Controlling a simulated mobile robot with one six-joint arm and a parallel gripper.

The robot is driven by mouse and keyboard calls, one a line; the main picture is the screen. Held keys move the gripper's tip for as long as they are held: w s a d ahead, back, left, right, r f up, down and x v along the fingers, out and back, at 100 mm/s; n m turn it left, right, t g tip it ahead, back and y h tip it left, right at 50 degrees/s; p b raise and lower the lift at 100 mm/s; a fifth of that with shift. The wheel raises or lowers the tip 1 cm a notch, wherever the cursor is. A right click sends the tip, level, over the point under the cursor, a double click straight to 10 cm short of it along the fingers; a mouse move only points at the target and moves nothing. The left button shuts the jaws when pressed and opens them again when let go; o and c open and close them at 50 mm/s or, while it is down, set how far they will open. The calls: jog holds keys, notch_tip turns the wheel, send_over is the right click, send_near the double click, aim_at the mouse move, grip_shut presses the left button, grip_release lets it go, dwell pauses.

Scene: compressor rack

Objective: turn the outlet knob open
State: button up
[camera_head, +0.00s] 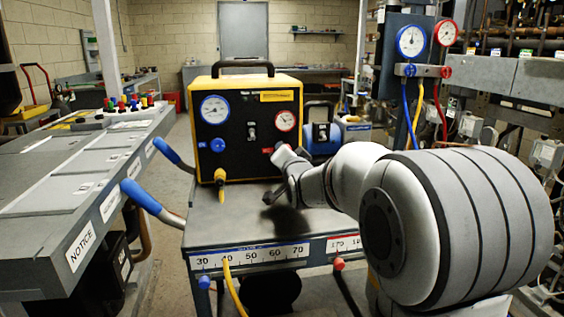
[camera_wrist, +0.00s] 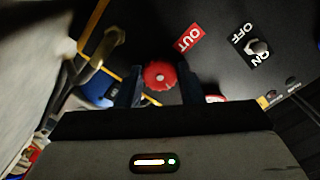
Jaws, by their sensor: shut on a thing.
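The yellow-and-black machine (camera_head: 248,118) stands on the grey cart, with its panel facing me. My gripper is shut on the knob. In the head view, my gripper (camera_head: 283,158) is at the lower right of the panel and hides the knob. An ON/OFF toggle switch (camera_wrist: 257,47) is at the upper right in the wrist view.
The blue knob (camera_head: 217,145) is at the panel's left, with a yellow hose fitting (camera_head: 220,178) below. The cart top (camera_head: 225,225) is clear in front.

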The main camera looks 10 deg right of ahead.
jog(key=shift+d+n+b, duration=0.1)
jog(key=shift+n+b, duration=0.2)
jog(key=shift+n, duration=0.2)
jog(key=shift+r, duration=0.1)
jog(key=o, duration=1)
jog(key=s+p, duration=0.1)
jog(key=s, duration=0.6)
jog(key=shift+s, duration=0.35)
